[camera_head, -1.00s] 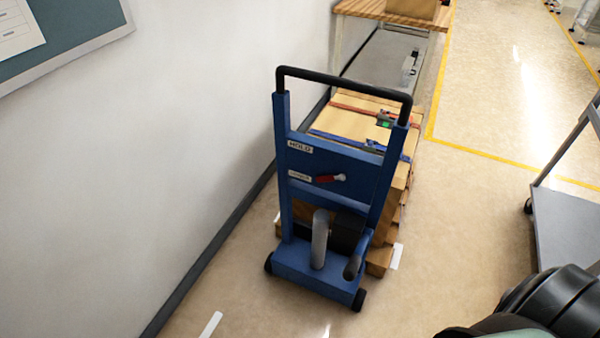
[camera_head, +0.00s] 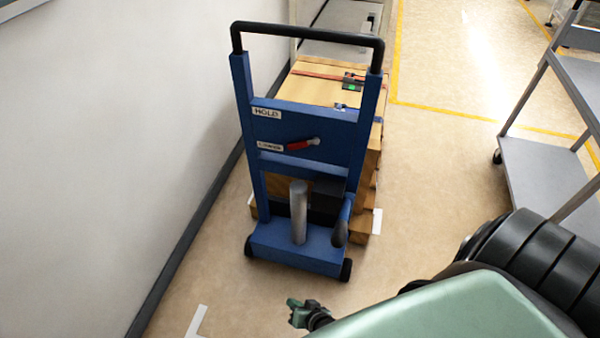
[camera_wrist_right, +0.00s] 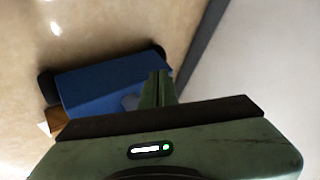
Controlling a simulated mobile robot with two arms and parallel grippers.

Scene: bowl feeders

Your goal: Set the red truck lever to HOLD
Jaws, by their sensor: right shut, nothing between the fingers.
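The blue hand truck (camera_head: 305,125) stands upright by the wall. Its red lever (camera_head: 301,144) sits on the upper panel and points left from its pale pivot toward a lower white label (camera_head: 270,147), whose text is too small to read surely. The white HOLD label (camera_head: 267,113) is above that. My right gripper (camera_head: 296,312) is shut and empty, low in front of the truck and apart from the lever. In the right wrist view its closed fingers (camera_wrist_right: 157,88) show before the truck's blue base (camera_wrist_right: 105,85); the lever is not seen there. My left gripper is out of view.
Wooden boxes (camera_head: 320,88) with straps stand right behind the truck. A white wall (camera_head: 110,150) runs along the left. A grey cart (camera_head: 535,170) stands at the right. The floor between truck and cart is clear.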

